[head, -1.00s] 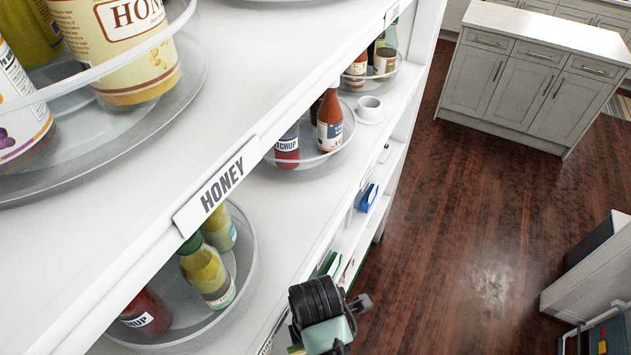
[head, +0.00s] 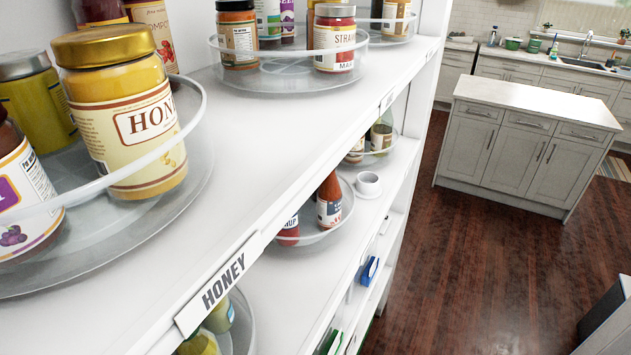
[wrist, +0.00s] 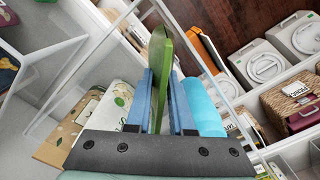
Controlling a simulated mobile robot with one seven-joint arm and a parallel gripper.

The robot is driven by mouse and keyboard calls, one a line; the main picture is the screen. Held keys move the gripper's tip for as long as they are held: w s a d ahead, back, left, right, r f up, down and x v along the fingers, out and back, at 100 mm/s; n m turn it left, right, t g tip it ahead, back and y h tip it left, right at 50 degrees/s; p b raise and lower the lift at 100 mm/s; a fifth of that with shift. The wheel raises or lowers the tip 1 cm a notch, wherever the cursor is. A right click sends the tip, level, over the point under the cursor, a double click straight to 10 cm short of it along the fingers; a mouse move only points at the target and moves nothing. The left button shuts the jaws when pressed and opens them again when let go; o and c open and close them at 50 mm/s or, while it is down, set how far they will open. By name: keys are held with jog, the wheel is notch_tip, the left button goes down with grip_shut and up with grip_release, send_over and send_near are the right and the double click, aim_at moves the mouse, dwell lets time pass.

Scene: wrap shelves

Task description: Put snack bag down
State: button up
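In the wrist view my gripper (wrist: 166,103) has two blue fingers closed around a thin green snack bag (wrist: 159,75), seen nearly edge-on. The bag stands up between the fingers and extends past their tips. Below it, clear-walled bins (wrist: 75,75) hold other packages, including a beige bag with green print (wrist: 112,103) and a cyan package (wrist: 205,105). I cannot tell whether the held bag touches anything beneath. My gripper is not in the head view.
In the head view a white shelf unit (head: 330,110) holds round clear trays with jars, including a honey jar (head: 122,115). A grey island (head: 525,150) stands across open wood floor. In the wrist view, white containers (wrist: 262,65) and a wicker basket (wrist: 290,100) are at the right.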

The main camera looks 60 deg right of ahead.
jog(key=o, duration=0.3)
jog(key=shift+o, duration=0.2)
notch_tip(320, 180, up, 12)
jog(key=shift+r+b, duration=0.15)
jog(key=shift+b, duration=0.45)
dwell(0.4)
